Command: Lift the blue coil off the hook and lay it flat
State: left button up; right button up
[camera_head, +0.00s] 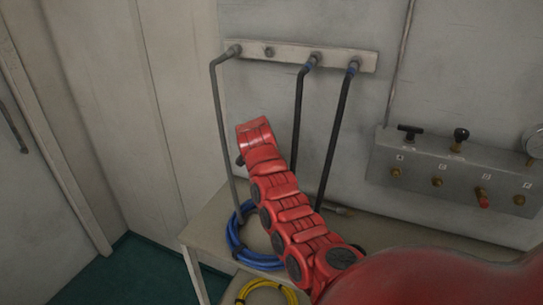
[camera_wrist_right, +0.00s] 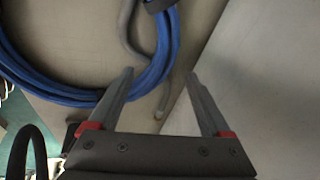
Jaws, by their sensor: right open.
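The blue coil (camera_head: 232,240) shows in the head view at the left end of the beige bench, partly covered by my red right arm. In the right wrist view the blue coil (camera_wrist_right: 70,95) is large at upper left, against the beige surface. I cannot make out a hook under it. My right gripper (camera_wrist_right: 159,77) is open with nothing between its fingers; its left finger overlaps the coil's edge in the picture, and contact cannot be told. In the head view the right gripper is hidden behind my arm. My left gripper is out of view.
A yellow coil (camera_head: 262,288) lies below the bench (camera_head: 206,232). A grey hose (camera_head: 222,125) and two black hoses hang from a wall rail (camera_head: 300,55). A valve panel (camera_head: 450,170) is on the wall at right. Green floor (camera_head: 125,270) shows at left.

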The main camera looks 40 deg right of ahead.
jog(key=p+v, duration=0.1)
jog(key=v, duration=0.8)
jog(key=shift+d+r, duration=0.2)
jog(key=shift+d, duration=0.1)
